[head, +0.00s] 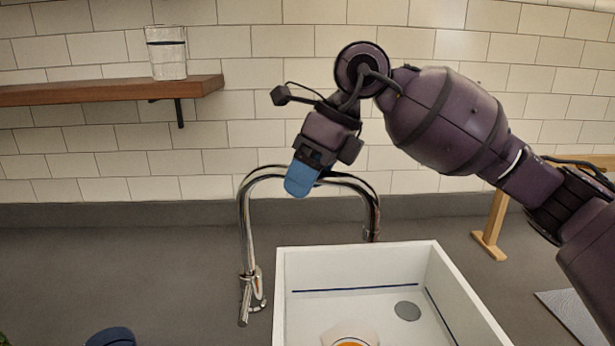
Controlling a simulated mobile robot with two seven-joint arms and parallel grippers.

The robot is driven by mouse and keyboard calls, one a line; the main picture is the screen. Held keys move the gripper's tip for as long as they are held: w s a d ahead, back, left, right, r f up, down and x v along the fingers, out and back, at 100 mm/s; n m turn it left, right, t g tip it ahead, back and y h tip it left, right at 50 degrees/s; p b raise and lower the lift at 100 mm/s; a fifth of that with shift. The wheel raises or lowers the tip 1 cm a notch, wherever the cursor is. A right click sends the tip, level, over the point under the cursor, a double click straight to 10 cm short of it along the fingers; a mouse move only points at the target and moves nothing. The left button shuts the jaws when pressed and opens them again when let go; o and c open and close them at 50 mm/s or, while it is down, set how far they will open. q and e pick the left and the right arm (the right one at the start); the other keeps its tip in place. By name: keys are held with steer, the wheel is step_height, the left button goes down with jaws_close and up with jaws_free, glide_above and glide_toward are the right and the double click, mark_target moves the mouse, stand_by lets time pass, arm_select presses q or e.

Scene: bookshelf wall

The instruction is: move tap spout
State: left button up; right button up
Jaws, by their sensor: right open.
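A chrome tap stands on the counter left of the sink, with its body and lever (253,292) at the left. Its arched spout (246,205) rises and curves over to the right, and its end (372,236) hangs near the sink's back rim. My right gripper (302,178) reaches in from the right, its blue fingertips pointing down over the top of the arch. The gripper hides part of the arch; I cannot tell whether it touches the spout. It is open, though the gap between its fingers does not show clearly. My left gripper is out of view.
The white sink (279,295) holds a partly cut-off orange-and-white item (350,342) at its bottom edge. A wooden stand (491,228) is at right. The left counter (120,265) is mostly clear.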

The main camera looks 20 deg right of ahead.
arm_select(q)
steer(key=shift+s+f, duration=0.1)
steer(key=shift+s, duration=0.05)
arm_select(e)
steer(key=shift+c, duration=0.4)
jaws_close()
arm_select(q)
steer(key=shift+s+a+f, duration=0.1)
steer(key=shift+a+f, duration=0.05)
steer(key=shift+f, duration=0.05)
arm_select(e)
steer(key=shift+w, duration=0.1)
arm_select(q)
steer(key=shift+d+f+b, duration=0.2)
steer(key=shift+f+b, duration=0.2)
steer(key=shift+b, duration=0.2)
arm_select(e)
steer(key=w+n, duration=0.1)
steer(key=w+d+n+g, duration=0.1)
steer(key=w+n, duration=0.1)
steer(key=w+n+g, duration=0.1)
steer(key=shift+w+d+n, duration=0.15)
steer(key=shift+d+n, duration=0.25)
steer(key=shift+r, duration=0.1)
